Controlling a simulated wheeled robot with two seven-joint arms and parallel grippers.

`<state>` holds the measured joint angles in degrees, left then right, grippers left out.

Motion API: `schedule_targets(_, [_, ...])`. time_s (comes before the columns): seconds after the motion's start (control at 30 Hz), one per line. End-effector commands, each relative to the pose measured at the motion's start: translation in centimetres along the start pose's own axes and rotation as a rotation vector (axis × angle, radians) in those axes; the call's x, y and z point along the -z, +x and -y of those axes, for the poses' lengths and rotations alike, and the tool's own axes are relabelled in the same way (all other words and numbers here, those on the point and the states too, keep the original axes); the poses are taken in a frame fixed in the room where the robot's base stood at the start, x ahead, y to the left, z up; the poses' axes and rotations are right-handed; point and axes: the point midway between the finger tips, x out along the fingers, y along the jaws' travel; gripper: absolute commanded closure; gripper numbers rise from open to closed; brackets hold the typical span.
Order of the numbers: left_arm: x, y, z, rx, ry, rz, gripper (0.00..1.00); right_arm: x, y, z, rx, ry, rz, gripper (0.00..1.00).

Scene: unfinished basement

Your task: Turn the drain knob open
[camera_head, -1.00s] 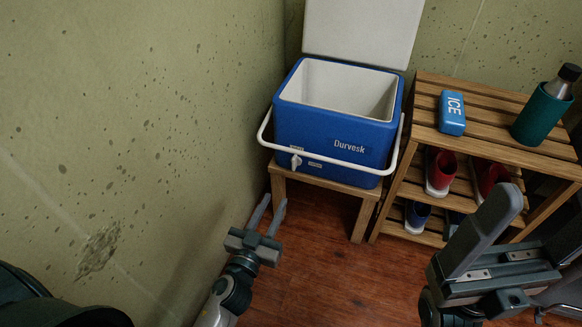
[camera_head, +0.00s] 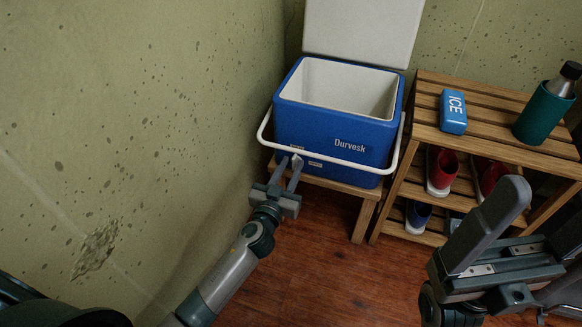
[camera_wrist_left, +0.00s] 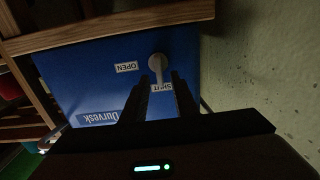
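The blue cooler (camera_head: 325,130) stands with its white lid (camera_head: 362,30) up. In the left wrist view, the pale drain knob (camera_wrist_left: 158,66) is on the cooler's blue wall (camera_wrist_left: 95,75), its lever pointing toward the SHUT label (camera_wrist_left: 162,87). The OPEN label (camera_wrist_left: 126,67) is to the left of the knob. My left gripper (camera_head: 289,160) is open at the cooler's lower front, its fingertips on either side of the lever; contact cannot be told. The fingers and knob overlap in the head view. My right gripper (camera_head: 490,225) is at lower right, away from the cooler; its finger gap is not clear.
The cooler sits on a low wooden stand (camera_head: 362,215) near the stained wall (camera_head: 150,120). Its white handle (camera_head: 345,165) hangs across the front. A slatted rack (camera_head: 480,140) at right holds an ice pack (camera_head: 453,112), a green bottle (camera_head: 545,108) and shoes (camera_head: 441,170).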

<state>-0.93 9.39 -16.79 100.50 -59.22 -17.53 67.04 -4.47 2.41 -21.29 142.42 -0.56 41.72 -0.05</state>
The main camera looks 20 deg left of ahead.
Motion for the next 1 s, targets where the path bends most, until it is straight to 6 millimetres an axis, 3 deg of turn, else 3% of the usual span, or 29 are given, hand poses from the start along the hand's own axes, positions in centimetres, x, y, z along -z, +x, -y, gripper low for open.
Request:
schedule_targets(0.37, [-0.04, 0.4, 0.0, 0.0, 0.0, 0.001, 0.73, 0.01, 0.02, 0.02, 0.0, 0.001, 0.002, 0.15])
schedule_targets(0.5, [-0.03, 0.39, 0.0, 0.0, 0.0, 0.001, 1.0, 0.04, 0.02, 0.02, 0.0, 0.001, 0.001, 0.15])
schedule_targets(1.0, [-0.01, 0.38, -0.1, 0.0, 0.05, 0.0, 1.0, 0.1, 0.08, 0.03, 0.001, 0.001, -0.002, 0.15])
